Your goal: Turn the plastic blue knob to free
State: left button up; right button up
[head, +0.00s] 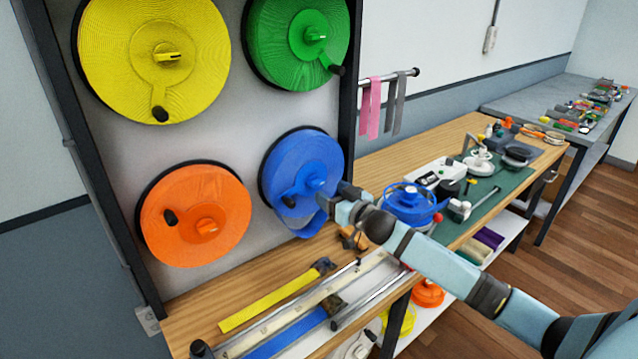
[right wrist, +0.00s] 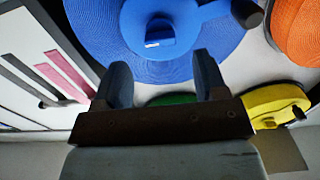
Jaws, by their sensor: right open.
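The blue reel (head: 295,160) hangs at the lower right of the strap wall, and its blue strap hangs loose below it. The blue knob (head: 317,184) is at the reel's hub. In the right wrist view the knob (right wrist: 157,32) stands out from the blue disc, beyond and roughly between my fingertips. My right gripper (head: 330,195) is at the reel's right side, close to the knob. In the wrist view its two dark fingers (right wrist: 160,72) are apart with nothing between them. My left gripper is in no view.
Yellow (head: 110,60), green (head: 275,40) and orange (head: 170,225) reels share the wall. The blue reel's dark crank handle (right wrist: 247,13) sticks out beside the hub. Below are a wooden bench (head: 190,318) and a yellow strap (head: 265,302). Pink and grey straps (head: 370,108) hang right.

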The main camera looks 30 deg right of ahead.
aim_at(319, 184)
jog(key=w, duration=0.5)
jog(key=shift+w+a+p, duration=0.25)
jog(key=shift+w+p, duration=0.05)
jog(key=shift+c, duration=0.5)
jog(key=c, duration=0.8)
